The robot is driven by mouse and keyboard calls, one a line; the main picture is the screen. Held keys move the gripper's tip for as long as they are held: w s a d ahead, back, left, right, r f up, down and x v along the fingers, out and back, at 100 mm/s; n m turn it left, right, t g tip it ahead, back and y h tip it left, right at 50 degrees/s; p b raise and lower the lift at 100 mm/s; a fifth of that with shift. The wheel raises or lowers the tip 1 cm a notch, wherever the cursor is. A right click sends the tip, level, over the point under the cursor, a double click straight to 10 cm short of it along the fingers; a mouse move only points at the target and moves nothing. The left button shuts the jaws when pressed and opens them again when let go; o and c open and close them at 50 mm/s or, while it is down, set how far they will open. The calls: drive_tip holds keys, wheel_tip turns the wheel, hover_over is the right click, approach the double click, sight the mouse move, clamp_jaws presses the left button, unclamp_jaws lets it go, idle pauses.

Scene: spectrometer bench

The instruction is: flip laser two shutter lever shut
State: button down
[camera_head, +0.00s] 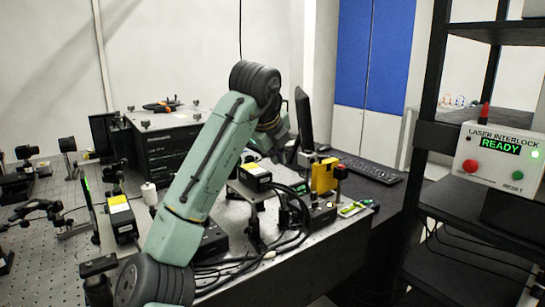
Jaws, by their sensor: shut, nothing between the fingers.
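Two black laser-like boxes with yellow and white labels stand on the bench, one at the left (121,217) and one near the middle (255,178). I cannot read which is laser two. No shutter lever can be made out at this size. My arm rises across the middle of the view and bends down at the top. My gripper (284,150) is dark, shut and empty, above and just right of the middle box. Its fingertips are hard to tell from the dark parts behind. My arm hides part of the bench between the two boxes.
A yellow block (324,175) stands right of the middle box, near a monitor (304,118) and keyboard (367,168). An interlock box (500,155) reading READY sits on the right rack. Optics mounts crowd the left.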

drive_tip(key=w+a+f+p, duration=0.1)
drive_tip(key=w+f+p, duration=0.2)
drive_tip(key=w, duration=0.3)
drive_tip(key=shift+a+f+p, duration=0.15)
drive_tip(key=shift+f+p, duration=0.2)
drive_tip(key=shift+f, duration=0.05)
drive_tip(key=shift+s+a, duration=0.1)
